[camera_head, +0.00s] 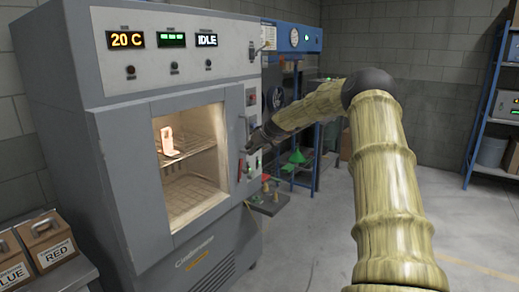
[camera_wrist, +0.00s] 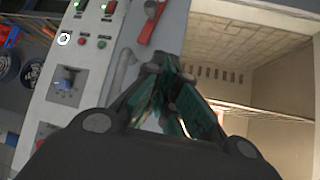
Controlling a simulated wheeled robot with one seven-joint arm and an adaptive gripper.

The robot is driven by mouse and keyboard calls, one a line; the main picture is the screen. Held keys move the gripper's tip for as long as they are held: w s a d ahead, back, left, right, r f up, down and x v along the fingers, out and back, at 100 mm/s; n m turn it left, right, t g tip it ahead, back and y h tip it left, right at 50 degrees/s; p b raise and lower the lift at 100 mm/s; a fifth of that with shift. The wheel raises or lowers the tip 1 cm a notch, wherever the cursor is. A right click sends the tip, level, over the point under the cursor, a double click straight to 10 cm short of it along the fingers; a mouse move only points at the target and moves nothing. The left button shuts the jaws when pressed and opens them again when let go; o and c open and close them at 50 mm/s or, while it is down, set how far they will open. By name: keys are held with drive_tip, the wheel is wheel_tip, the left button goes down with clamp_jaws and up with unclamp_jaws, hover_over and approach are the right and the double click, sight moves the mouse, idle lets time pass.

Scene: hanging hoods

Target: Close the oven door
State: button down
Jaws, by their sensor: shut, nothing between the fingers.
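The oven (camera_head: 65,90) is a tall grey cabinet at the left of the head view. Its door front (camera_head: 125,165) frames a lit chamber (camera_head: 195,190); I cannot tell how far the door stands from the cabinet. My gripper (camera_head: 249,148) is at the oven's right edge, beside the control strip. In the wrist view, my gripper (camera_wrist: 167,92) has its fingers together and empty. A grey bar handle (camera_wrist: 123,72) lies just left of the fingers, with a red lever (camera_wrist: 150,22) above. The lit chamber shows at right in that view. Contact with the oven is unclear.
A bright bracket-like part (camera_head: 168,142) stands on the chamber's upper rack. Boxes marked BLUE and RED (camera_head: 45,240) sit at lower left. A blue bench (camera_head: 298,38) stands behind the oven, and blue shelving (camera_head: 484,95) is at right. Open floor lies right of the oven.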

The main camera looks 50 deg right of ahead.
drive_tip(key=shift+b+v, duration=0.5)
drive_tip(key=shift+v, duration=1.35)
